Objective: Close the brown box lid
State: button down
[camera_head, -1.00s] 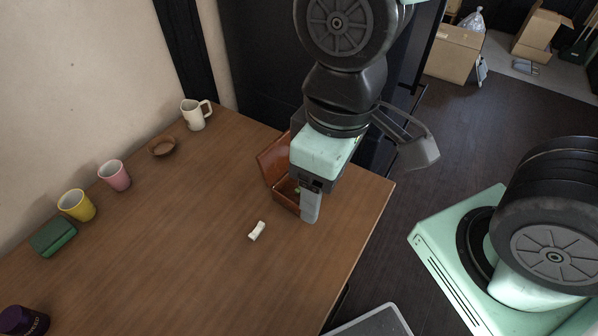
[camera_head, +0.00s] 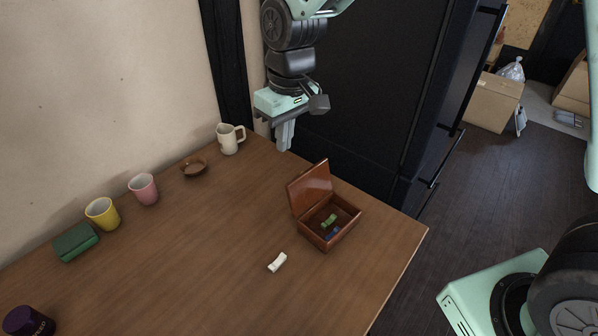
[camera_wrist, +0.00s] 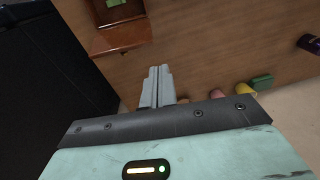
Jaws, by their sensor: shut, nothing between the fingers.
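The brown box (camera_head: 329,224) stands on the right part of the wooden table. Its lid (camera_head: 310,188) is open, tilted up on the box's left and far side. A green piece (camera_head: 328,221) and a blue piece (camera_head: 333,233) lie inside. My gripper (camera_head: 285,148) is shut and empty. It hangs above the table's far edge, behind the box and apart from the lid. In the wrist view my gripper's fingers (camera_wrist: 157,88) are together, and the box's lid (camera_wrist: 120,38) shows at the upper left.
A white piece (camera_head: 277,262) lies in front of the box. A white mug (camera_head: 229,140), brown bowl (camera_head: 194,167), pink cup (camera_head: 144,190), yellow cup (camera_head: 102,213) and green block (camera_head: 76,242) line the wall side. A dark cabinet (camera_head: 375,90) stands behind. The table's middle is clear.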

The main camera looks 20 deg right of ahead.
aim_at(308, 186)
jog(key=w+d+f, duration=0.3)
jog(key=w+f, duration=0.2)
jog(key=w, duration=0.5)
jog(key=s+d+f+p, duration=0.1)
jog(key=s+f, duration=0.2)
jog(key=f, duration=0.6)
jog(key=shift+d+m+h, duration=0.2)
jog(key=shift+m+h, duration=0.1)
jog(key=shift+h, duration=0.1)
